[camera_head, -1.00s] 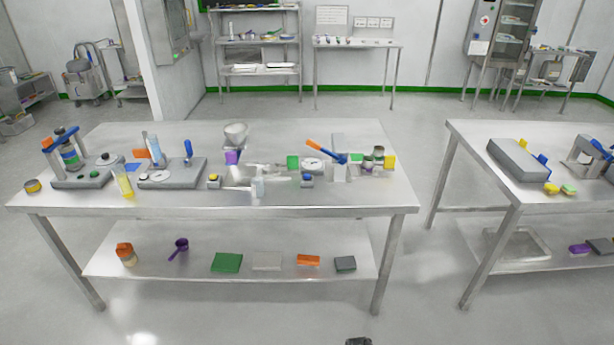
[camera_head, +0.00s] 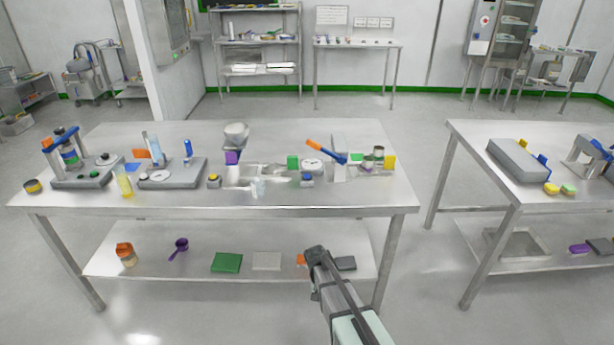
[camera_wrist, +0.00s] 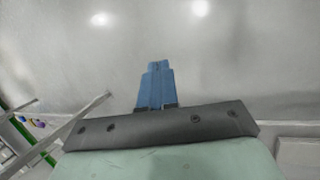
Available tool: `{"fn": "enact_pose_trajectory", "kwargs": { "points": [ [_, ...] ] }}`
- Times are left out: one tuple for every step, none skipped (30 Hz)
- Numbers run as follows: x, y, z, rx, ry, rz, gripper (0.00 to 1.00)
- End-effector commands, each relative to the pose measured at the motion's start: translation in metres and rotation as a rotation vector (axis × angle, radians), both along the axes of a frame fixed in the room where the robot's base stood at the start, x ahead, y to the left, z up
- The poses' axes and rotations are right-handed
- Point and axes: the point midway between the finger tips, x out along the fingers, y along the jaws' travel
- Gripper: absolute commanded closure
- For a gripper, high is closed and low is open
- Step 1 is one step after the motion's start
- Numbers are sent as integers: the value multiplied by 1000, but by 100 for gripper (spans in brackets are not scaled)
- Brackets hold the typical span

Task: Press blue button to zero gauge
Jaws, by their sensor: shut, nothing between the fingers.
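A round white dial gauge (camera_head: 312,163) stands on the right half of the near workbench, beside a lever with an orange and blue handle (camera_head: 326,150). A small box (camera_head: 307,181) with blue on it sits just in front of the gauge; its top is too small to make out, so I cannot tell if it is the blue button. In the head view my arm rises from below in front of the bench; the fingers cannot be made out there.
A second bench (camera_head: 470,150) stands to the right, across a gap.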

Motion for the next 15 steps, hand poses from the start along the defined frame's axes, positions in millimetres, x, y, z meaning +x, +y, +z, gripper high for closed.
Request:
{"fn": "enact_pose_trajectory", "kwargs": {
  "points": [
    [18,7,11,-10,-19,-3,100],
    [26,11,17,-17,-29,-7,100],
    [36,16,26,-24,-44,-9,100],
    [44,20,32,-30,-54,-14,100],
    [51,24,39,-36,-64,-17,100],
    [61,29,49,-44,-78,-21,100],
    [68,32,56,-50,-89,-25,100],
    [76,37,63,-55,-101,-30,100],
    [85,42,73,-63,-114,-33,100],
    [92,47,81,-68,-125,-38,100],
    [98,51,88,-74,-135,-43,100],
    [107,56,99,-80,-151,-47,100],
    [114,60,107,-84,-162,-52,100],
    [120,64,115,-89,-172,-57,100],
    [128,70,126,-95,-185,-62,100]
  ]
}}
